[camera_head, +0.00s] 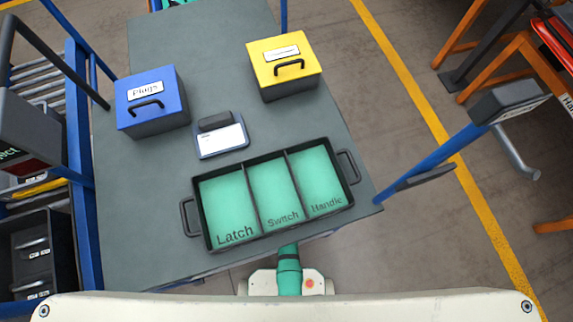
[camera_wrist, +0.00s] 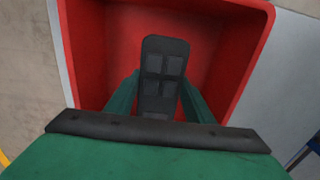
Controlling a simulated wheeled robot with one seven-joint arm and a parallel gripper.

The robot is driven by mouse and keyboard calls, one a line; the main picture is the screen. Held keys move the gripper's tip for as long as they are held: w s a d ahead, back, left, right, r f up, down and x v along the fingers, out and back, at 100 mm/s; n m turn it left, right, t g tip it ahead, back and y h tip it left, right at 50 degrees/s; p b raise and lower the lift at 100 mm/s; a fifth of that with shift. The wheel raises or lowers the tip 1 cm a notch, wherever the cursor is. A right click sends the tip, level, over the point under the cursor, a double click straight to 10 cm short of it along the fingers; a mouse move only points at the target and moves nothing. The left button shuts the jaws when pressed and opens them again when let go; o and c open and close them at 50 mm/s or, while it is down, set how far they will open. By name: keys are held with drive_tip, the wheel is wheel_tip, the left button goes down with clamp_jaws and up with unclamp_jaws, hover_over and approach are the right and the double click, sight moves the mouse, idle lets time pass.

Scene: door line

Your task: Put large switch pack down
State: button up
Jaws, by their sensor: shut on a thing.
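The large switch pack (camera_wrist: 165,65) is a dark grey oblong with several squarish buttons, seen in the wrist view. My gripper (camera_wrist: 158,100), with green fingers, is shut on it, one finger on each side. The pack is over or inside a red bin (camera_wrist: 235,60), whose walls surround it; I cannot tell whether it touches the bin floor. My gripper and the pack are not in the head view. There, a black tray (camera_head: 268,193) with three green compartments marked Latch, Switch and Handle lies empty on the grey table (camera_head: 150,230).
A blue box (camera_head: 152,100) marked Plugs and a yellow box (camera_head: 284,66) stand on the table behind the tray. A small device with a white label (camera_head: 221,138) lies between them and the tray. Blue posts and a roller rack stand at the left.

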drive_tip(key=shift+w+d+f, duration=0.2)
drive_tip(key=shift+w+f, duration=0.05)
drive_tip(key=shift+f, duration=1.6)
drive_tip(key=shift+f, duration=0.15)
drive_tip(key=o, duration=1.2)
drive_tip(key=shift+c, duration=0.2)
wheel_tip(320, 180, up, 12)
drive_tip(key=shift+r, duration=0.15)
drive_tip(key=shift+a, duration=0.1)
